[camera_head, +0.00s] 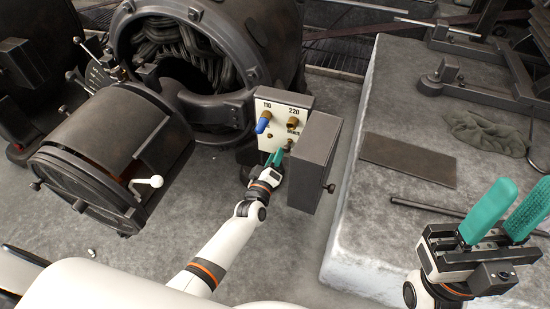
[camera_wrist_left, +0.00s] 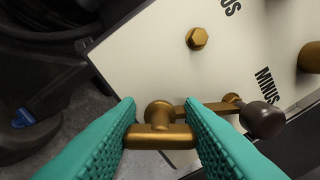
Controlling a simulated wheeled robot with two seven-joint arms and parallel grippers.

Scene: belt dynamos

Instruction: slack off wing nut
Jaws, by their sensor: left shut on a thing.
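My left gripper (camera_head: 278,156) is at the lower part of the white terminal panel (camera_head: 268,105). In the left wrist view its teal fingers stand on either side of a brass wing nut (camera_wrist_left: 160,137) and are shut on its wings. The wing nut sits on a round brass boss, in front of the panel's white face (camera_wrist_left: 150,60). A brass lever with a dark knob (camera_wrist_left: 263,119) runs right from beside the nut. The nut is mostly hidden by the gripper in the head view. My right gripper (camera_head: 522,200) is open and empty at the lower right.
A blue-handled part (camera_head: 263,122) and a brass terminal (camera_head: 292,123) are on the panel above my left gripper. A grey box-like cover (camera_head: 314,155) stands close on the right. The dynamo (camera_head: 215,45) is behind. A pale stone slab (camera_head: 370,215) lies right.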

